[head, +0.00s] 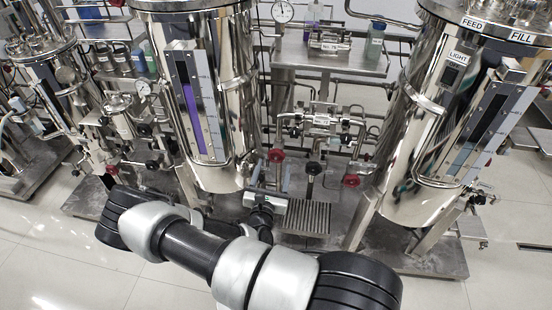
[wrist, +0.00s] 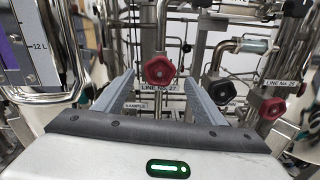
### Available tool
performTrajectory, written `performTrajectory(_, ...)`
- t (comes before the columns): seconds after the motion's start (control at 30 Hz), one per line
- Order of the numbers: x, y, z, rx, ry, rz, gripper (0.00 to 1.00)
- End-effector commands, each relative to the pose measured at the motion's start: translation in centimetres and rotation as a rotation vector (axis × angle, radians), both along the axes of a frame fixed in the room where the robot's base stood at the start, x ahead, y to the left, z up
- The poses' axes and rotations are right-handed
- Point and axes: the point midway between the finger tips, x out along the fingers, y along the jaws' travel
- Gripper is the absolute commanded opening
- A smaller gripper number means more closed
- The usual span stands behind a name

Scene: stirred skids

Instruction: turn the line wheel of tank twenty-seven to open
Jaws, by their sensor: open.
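A red hand wheel (wrist: 159,70) sits on a vertical pipe in the middle of the wrist view. In the head view, this appears to be the red wheel (head: 276,155) just beyond my gripper, right of the left tank's base. My gripper (wrist: 159,77) is open and empty. Its two fingers point toward the wheel, one to each side in the picture. I cannot tell how far the fingertips are from the wheel; no contact shows.
Right of it are a black wheel (wrist: 222,92) and another red wheel (wrist: 272,108) under a second LINE label. A SAMPLE label (wrist: 135,106) is low on the left. Steel tanks (head: 215,90) (head: 400,150) flank the pipework. Clear floor (head: 100,270) lies in front at left.

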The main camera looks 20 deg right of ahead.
Motion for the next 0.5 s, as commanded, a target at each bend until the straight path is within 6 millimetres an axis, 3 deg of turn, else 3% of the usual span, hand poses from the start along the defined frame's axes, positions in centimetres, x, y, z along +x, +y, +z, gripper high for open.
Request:
performTrajectory(0.2, 3.4, -2.4, -0.1, -0.001, -0.002, -0.001, 0.64)
performTrajectory(0.5, 5.4, -3.7, 0.0, 0.000, 0.001, 0.000, 0.64)
